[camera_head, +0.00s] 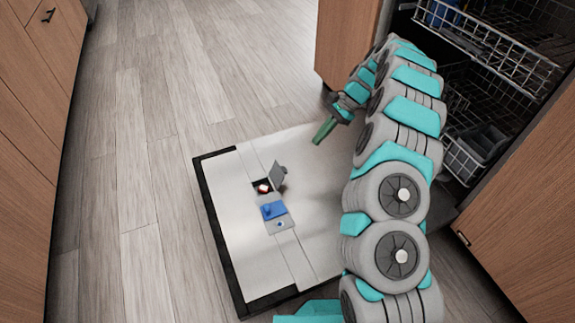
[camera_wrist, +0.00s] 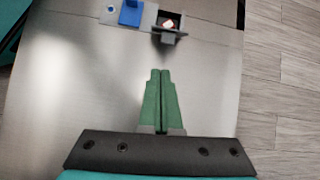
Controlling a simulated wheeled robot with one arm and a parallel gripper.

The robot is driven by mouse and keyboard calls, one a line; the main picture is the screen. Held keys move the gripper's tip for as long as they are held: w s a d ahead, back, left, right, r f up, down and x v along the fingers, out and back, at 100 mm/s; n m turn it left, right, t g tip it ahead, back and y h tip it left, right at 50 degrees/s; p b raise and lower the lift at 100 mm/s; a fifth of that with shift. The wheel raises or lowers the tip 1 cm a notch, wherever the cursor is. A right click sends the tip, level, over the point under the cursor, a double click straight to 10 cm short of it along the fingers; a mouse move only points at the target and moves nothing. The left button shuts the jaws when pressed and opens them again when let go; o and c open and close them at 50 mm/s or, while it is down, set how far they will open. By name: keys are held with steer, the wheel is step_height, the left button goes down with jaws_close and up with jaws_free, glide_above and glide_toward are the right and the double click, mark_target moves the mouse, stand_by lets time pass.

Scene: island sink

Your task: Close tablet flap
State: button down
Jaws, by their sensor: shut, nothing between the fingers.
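The small grey tablet flap (camera_head: 278,174) stands open, tilted up at the edge of its compartment on the lowered dishwasher door. It also shows in the wrist view (camera_wrist: 168,38). A white and red tablet (camera_head: 264,188) lies in the compartment, and it shows in the wrist view (camera_wrist: 168,24). My gripper (camera_head: 323,132) is shut and empty, with green fingers together. It is to the right of the flap and farther back in the head view, apart from it. In the wrist view the fingertips (camera_wrist: 160,72) point toward the flap with a gap between.
The lowered door (camera_head: 240,245) lies flat with bare metal around the compartment. A blue piece (camera_head: 273,210) sits beside the compartment. Dishwasher racks (camera_head: 490,50) are at the upper right. Wooden cabinets (camera_head: 35,100) stand at left. Wood floor (camera_head: 150,130) is clear.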

mark_target(280, 175)
steer(key=shift+m, duration=0.5)
steer(key=a+f, duration=0.1)
steer(key=f, duration=0.3)
steer(key=a+f+b, duration=0.1)
steer(key=f, duration=0.3)
steer(key=a+f+b, duration=0.1)
steer(key=a+f, duration=0.1)
steer(key=f, duration=0.2)
steer(key=shift+s+a+f, duration=0.1)
steer(key=shift+f, duration=0.05)
steer(key=shift+s+a+r, duration=0.15)
steer(key=shift+s+a, duration=0.1)
steer(key=shift+a, duration=0.4)
steer(key=shift+s+a+r, duration=0.1)
steer(key=shift+s+a, duration=0.15)
steer(key=shift+a, duration=0.35)
steer(key=shift+s+a+r, duration=0.25)
steer(key=shift+a+r, duration=0.1)
steer(key=shift+a, duration=0.2)
steer(key=shift+a+r+h+p, duration=0.1)
steer(key=shift+r+h+p, duration=0.25)
steer(key=shift+p, duration=0.1)
steer(key=shift+s+a, duration=0.1)
steer(key=shift+p, duration=0.35)
